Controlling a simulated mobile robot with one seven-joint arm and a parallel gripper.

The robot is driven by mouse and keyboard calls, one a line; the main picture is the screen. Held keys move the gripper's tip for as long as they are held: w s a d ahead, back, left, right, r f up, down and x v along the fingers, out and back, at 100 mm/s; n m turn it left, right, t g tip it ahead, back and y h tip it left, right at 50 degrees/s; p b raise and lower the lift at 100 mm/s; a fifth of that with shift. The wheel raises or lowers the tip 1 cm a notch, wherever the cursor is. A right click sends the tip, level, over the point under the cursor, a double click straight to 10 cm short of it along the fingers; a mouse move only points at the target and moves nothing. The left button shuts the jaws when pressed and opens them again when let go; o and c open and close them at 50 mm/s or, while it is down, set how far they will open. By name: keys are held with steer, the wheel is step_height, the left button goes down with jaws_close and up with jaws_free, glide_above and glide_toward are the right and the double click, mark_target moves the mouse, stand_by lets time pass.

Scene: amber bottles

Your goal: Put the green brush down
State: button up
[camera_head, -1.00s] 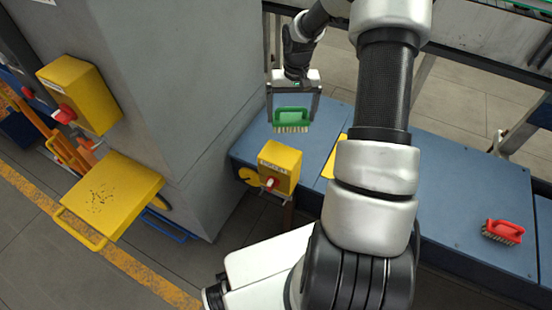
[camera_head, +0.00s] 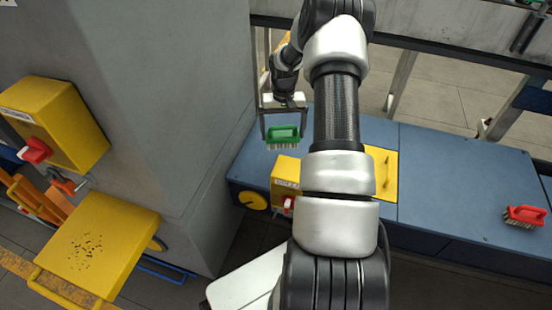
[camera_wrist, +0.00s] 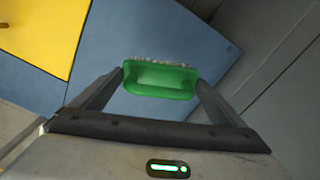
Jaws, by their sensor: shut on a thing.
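The green brush (camera_head: 283,135) has a green handle and pale bristles that point down in the head view. My gripper (camera_head: 283,130) is shut on the brush, with one finger at each end of it. The brush shows over the left part of the blue bench top (camera_head: 440,165); I cannot tell how far above it is. In the wrist view the green brush (camera_wrist: 160,80) sits between my gripper's two fingertips (camera_wrist: 160,76), with the blue surface behind it.
A red brush (camera_head: 524,215) lies at the bench's right end. A yellow panel (camera_head: 384,172) is set on the bench behind my arm. A yellow box (camera_head: 286,172) with a red switch is at the bench front. A grey pillar (camera_head: 180,110) stands close left. The bench between panel and red brush is clear.

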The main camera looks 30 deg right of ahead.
step_height(320, 180, down, 10)
steer(key=shift+r+b, duration=0.2)
steer(key=shift+b, duration=0.9)
steer(key=shift+f, duration=0.15)
steer(key=o, duration=0.6)
step_height(320, 180, up, 12)
steer(key=p, duration=0.3)
